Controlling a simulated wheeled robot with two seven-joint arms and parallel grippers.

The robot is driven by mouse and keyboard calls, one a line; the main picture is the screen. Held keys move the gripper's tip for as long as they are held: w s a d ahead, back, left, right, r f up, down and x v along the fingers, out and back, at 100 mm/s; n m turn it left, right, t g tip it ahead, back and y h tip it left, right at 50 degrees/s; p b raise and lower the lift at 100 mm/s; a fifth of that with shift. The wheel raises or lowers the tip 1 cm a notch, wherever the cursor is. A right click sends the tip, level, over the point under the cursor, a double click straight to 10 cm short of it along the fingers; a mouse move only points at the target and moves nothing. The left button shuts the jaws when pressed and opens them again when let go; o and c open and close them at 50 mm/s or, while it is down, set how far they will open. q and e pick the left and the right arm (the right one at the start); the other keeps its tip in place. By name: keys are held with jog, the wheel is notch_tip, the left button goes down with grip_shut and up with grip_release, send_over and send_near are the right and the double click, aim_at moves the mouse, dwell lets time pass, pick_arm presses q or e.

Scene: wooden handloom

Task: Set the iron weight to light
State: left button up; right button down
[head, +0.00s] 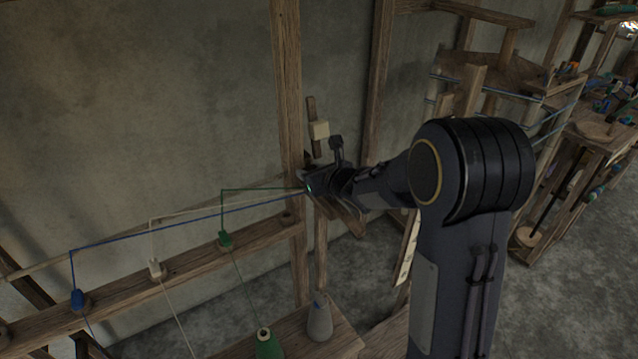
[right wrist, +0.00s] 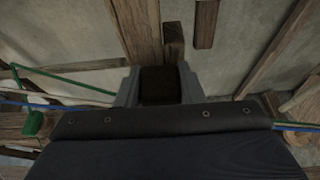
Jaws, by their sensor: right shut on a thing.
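My right gripper (head: 316,186) is at the tall wooden post, in the middle of the head view. In the right wrist view its two grey fingers (right wrist: 158,88) are shut on a dark block, which looks like the iron weight (right wrist: 158,84). The block fills the gap between the fingers. In the head view my gripper hides the block, and its setting cannot be read. My left gripper is in neither view.
Blue, white and green threads run from guides on a wooden rail (head: 190,262) towards the post (head: 290,90) beside my gripper. A green cone (head: 268,344) and a grey cone (head: 319,318) stand below. Loom frames fill the right.

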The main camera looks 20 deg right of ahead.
jog(key=shift+r, duration=0.1)
jog(key=c, duration=1.3)
grip_release()
jog(key=shift+w, duration=0.1)
jog(key=o, duration=0.3)
jog(key=shift+w, duration=0.1)
jog(key=shift+o, duration=0.2)
jog(key=b+v, duration=0.2)
jog(key=v, duration=0.6)
